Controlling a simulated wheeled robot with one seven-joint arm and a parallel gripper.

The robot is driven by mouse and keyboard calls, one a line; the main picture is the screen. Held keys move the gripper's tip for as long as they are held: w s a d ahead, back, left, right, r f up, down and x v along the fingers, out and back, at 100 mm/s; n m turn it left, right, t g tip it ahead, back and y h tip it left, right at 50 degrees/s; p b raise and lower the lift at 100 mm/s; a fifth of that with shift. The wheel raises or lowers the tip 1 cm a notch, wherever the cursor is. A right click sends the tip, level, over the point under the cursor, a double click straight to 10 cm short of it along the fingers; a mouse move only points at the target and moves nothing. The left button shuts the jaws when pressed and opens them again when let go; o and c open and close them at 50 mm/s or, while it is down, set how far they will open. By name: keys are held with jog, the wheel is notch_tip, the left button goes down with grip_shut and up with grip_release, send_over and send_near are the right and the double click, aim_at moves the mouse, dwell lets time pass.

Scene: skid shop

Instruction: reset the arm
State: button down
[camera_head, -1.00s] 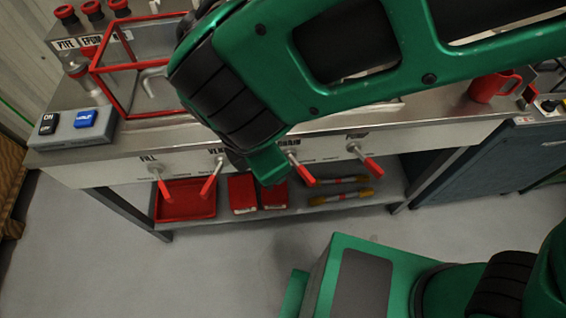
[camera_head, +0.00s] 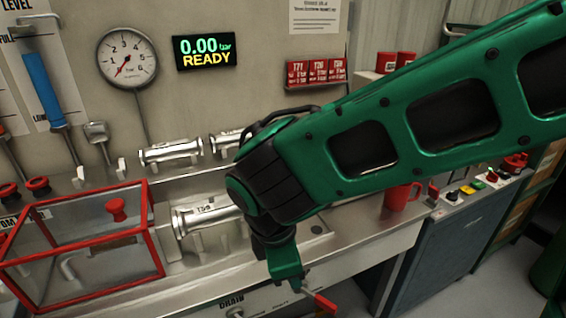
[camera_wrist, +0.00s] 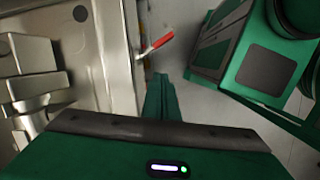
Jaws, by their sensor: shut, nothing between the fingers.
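My green arm reaches in from the right in the head view, bent down at the wrist. My gripper (camera_head: 290,279) points down by the front edge of the steel bench (camera_head: 345,243), close to a red-handled lever (camera_head: 322,302). In the wrist view my gripper (camera_wrist: 160,82) is shut and empty, with the red lever (camera_wrist: 157,45) just beyond its tips. I cannot tell whether they touch.
A red-framed clear box (camera_head: 153,235) and a steel cylinder (camera_head: 205,216) stand left of my arm. A red mug (camera_head: 400,197) stands to the right.

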jog(key=w+d+r+m+g, duration=0.1)
jog(key=w+d+r+m, duration=0.1)
jog(key=d+m, duration=0.65)
jog(key=w+d+r+m, duration=0.2)
jog(key=d+m, duration=0.1)
jog(key=d, duration=1)
jog(key=s+d+m+y, duration=0.2)
jog(key=s+d+m, duration=1.1)
jog(key=d+m, duration=0.2)
jog(key=shift+d+y, duration=0.3)
jog(key=shift+d, duration=0.95)
jog(key=shift+w+f+g, duration=0.2)
jog(key=shift+w+g, duration=0.1)
jog(key=shift+w, duration=0.25)
